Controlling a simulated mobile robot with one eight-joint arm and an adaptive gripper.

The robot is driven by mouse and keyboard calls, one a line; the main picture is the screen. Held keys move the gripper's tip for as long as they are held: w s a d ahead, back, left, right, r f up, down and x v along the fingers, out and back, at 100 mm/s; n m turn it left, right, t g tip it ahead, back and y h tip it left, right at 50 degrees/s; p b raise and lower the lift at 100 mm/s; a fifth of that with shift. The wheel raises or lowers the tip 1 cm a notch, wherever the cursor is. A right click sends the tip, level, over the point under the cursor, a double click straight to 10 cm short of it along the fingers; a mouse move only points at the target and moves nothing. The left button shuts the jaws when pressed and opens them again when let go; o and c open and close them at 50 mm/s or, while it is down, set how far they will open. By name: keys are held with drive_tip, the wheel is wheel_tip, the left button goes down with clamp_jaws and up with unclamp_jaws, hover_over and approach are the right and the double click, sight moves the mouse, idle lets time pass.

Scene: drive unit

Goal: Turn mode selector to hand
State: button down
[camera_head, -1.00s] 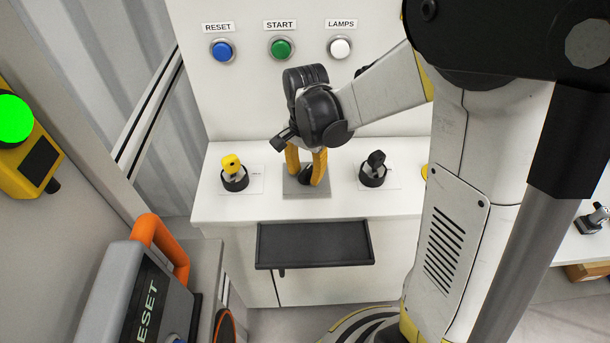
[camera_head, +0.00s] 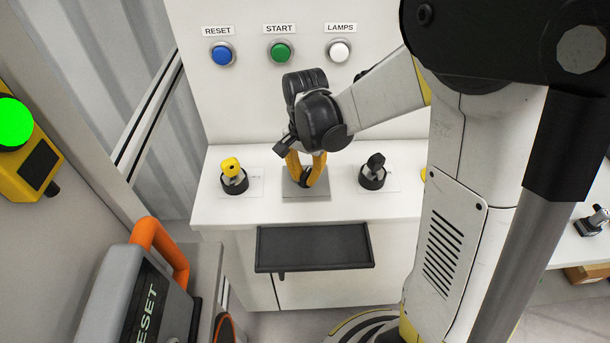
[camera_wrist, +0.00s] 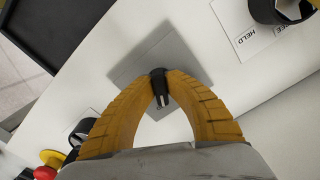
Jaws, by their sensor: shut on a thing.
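A small black selector knob (camera_wrist: 161,98) stands on a square grey plate (camera_wrist: 126,73), in the middle of the white console ledge. My gripper (camera_head: 305,183) is above it with yellow fingers pointing down. The two fingertips are closed on the knob, one on each side, as the wrist view (camera_wrist: 160,77) shows. The fingers hide much of the knob in the head view, and I cannot read its position or a label for it.
A yellow-topped switch (camera_head: 232,173) stands left of the plate and a black switch (camera_head: 374,171) right of it. RESET (camera_head: 221,54), START (camera_head: 281,53) and LAMPS (camera_head: 340,49) buttons are on the panel behind. A dark tray (camera_head: 314,247) sits below the ledge.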

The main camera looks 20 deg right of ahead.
sight(307, 174)
drive_tip(key=n, duration=0.7)
drive_tip(key=shift+s+d, duration=0.1)
drive_tip(key=n, duration=0.5)
drive_tip(key=shift+d+n, duration=0.1)
drive_tip(key=shift+n, duration=0.2)
idle(0.4)
drive_tip(key=c, duration=1.4)
unclamp_jaws()
drive_tip(key=shift+r, duration=0.1)
wheel_tip(307, 174, up, 12)
drive_tip(key=shift+f, duration=0.1)
